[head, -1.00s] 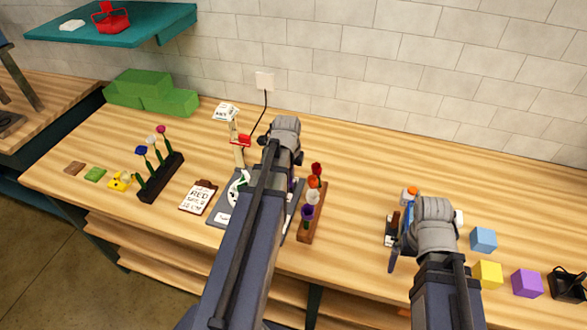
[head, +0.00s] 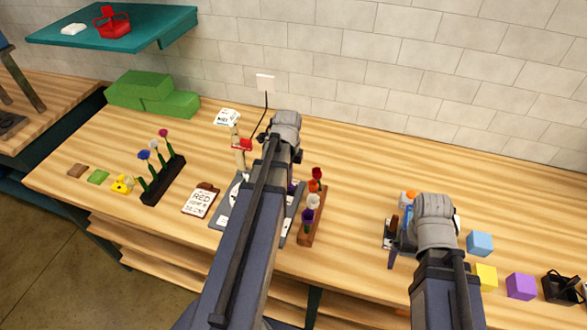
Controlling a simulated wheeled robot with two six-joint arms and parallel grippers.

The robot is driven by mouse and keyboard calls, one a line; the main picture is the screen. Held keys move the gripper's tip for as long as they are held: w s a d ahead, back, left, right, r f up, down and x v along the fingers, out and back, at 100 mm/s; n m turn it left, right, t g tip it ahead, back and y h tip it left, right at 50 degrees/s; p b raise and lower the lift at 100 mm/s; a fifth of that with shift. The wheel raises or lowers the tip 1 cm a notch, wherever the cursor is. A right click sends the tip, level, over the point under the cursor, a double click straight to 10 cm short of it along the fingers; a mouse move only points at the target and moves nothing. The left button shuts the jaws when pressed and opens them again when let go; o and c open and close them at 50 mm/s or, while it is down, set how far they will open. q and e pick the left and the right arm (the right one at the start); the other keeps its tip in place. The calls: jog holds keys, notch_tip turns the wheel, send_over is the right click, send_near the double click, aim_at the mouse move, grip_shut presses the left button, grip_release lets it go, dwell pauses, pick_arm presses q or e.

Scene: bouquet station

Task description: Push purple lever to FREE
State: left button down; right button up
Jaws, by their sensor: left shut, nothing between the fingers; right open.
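A grey board (head: 222,216) with white labels lies on the table, mostly covered by my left arm. A small dark purple bit (head: 291,187) shows at the arm's right edge; I cannot tell if it is the purple lever. The lever's setting and any FREE mark are hidden. My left gripper (head: 293,158) is over the board, shut with nothing in it, its fingertips hidden behind my arm. My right gripper (head: 396,248) is open, low over the table by a small device with an orange top (head: 408,199); its fingers are partly hidden.
A rack of flowers (head: 311,215) stands right of the board. A card reading RED (head: 200,201), a black flower rack (head: 164,183) and green blocks (head: 150,93) are to the left. Blue (head: 480,243), yellow (head: 486,277) and purple (head: 521,286) cubes lie at right.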

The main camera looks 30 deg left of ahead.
pick_arm(q)
jog(key=shift+g, duration=0.4)
jog(key=s+r+p, duration=0.1)
jog(key=r+p, duration=0.1)
jog(key=s+d+r+p, duration=0.1)
jog(key=r, duration=0.1)
jog(key=shift+s, duration=0.3)
pick_arm(e)
jog(key=r, duration=0.2)
jog(key=s+r, duration=0.1)
jog(key=r, duration=0.1)
jog(key=shift+d, duration=0.1)
pick_arm(q)
jog(key=shift+s+r, duration=0.1)
jog(key=shift+w, duration=0.2)
pick_arm(e)
jog(key=shift+w, duration=0.15)
pick_arm(q)
jog(key=shift+s, duration=0.1)
